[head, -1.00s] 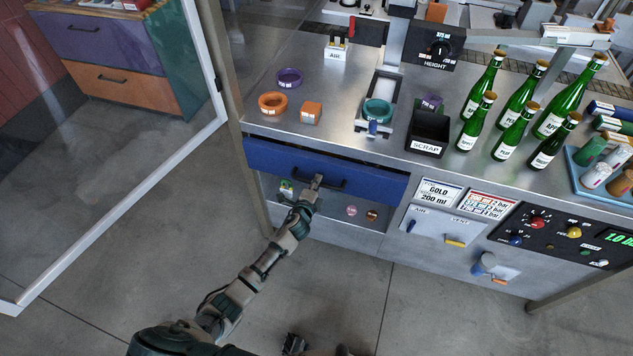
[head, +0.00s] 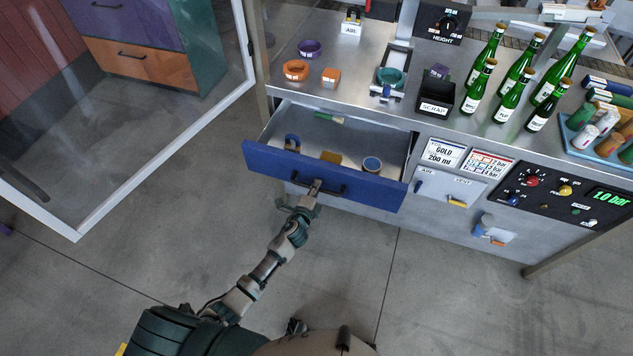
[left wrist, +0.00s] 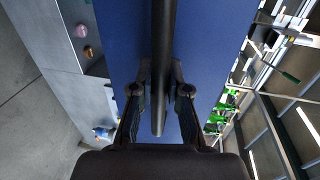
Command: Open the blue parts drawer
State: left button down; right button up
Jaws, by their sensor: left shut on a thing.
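The blue parts drawer (head: 365,187) is pulled well out from under the steel bench in the head view. My left gripper (head: 316,188) is shut on the dark handle (head: 333,191) on the drawer front. In the left wrist view the handle (left wrist: 159,70) runs between the fingers, with the blue front (left wrist: 205,60) behind it. My right gripper does not show.
Several green bottles (head: 511,98), a black scrap bin (head: 436,98), orange (head: 296,70) and purple rings (head: 310,48) stand on the bench top (head: 290,92). A glass door with a white frame (head: 165,165) stands at the left. The floor before the drawer is clear.

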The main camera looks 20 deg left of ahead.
pick_arm(q)
jog(key=shift+s+d+f, duration=0.25)
jog(key=shift+s+d, duration=0.15)
jog(key=shift+s, duration=0.2)
jog(key=c, duration=1.3)
grip_release()
jog(key=shift+c, duration=0.2)
jog(key=shift+o, duration=1)
jog(key=shift+w, duration=0.1)
jog(key=shift+w+d+r, duration=0.1)
jog(key=shift+d, duration=0.05)
jog(key=v, duration=1.2)
